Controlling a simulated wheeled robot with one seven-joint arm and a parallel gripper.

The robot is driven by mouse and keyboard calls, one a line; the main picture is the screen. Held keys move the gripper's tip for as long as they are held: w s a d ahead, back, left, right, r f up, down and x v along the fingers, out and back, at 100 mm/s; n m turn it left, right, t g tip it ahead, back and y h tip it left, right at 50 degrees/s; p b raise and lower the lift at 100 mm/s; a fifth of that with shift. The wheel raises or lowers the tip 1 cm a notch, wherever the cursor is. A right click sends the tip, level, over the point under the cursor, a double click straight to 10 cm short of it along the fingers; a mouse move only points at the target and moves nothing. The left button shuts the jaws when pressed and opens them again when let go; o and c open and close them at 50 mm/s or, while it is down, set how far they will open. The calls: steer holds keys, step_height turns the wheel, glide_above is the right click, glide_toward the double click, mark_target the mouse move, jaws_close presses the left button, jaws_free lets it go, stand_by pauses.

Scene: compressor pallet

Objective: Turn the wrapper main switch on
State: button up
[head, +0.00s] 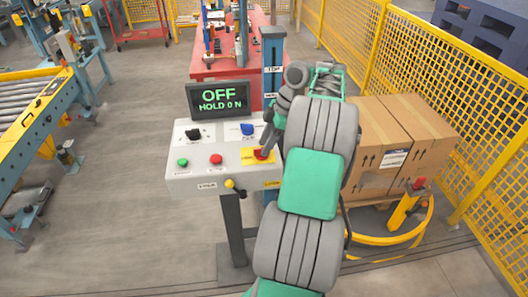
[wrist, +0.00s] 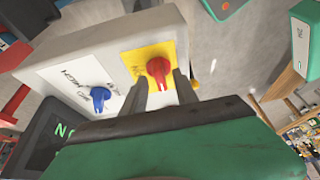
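The main switch is a red rotary knob (wrist: 158,70) on a yellow plate (wrist: 133,62) on the control box. In the head view the red knob (head: 260,153) is partly covered by my gripper (head: 267,142). In the wrist view my gripper (wrist: 161,79) has its two fingers apart, one on each side of the knob's lower end. I cannot tell whether either finger touches it.
The box (head: 205,172) also carries a black knob (head: 193,134), a blue knob (head: 247,129), a green button (head: 183,162) and a red button (head: 216,159). A small yellow-tipped lever (head: 230,184) sticks out in front. Cartons (head: 385,135) and yellow fencing (head: 400,50) stand right.

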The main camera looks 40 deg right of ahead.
steer(key=shift+w+a+f, duration=0.15)
steer(key=shift+a+f, duration=0.15)
steer(key=shift+f, duration=0.35)
steer(key=shift+c, duration=0.3)
jaws_close()
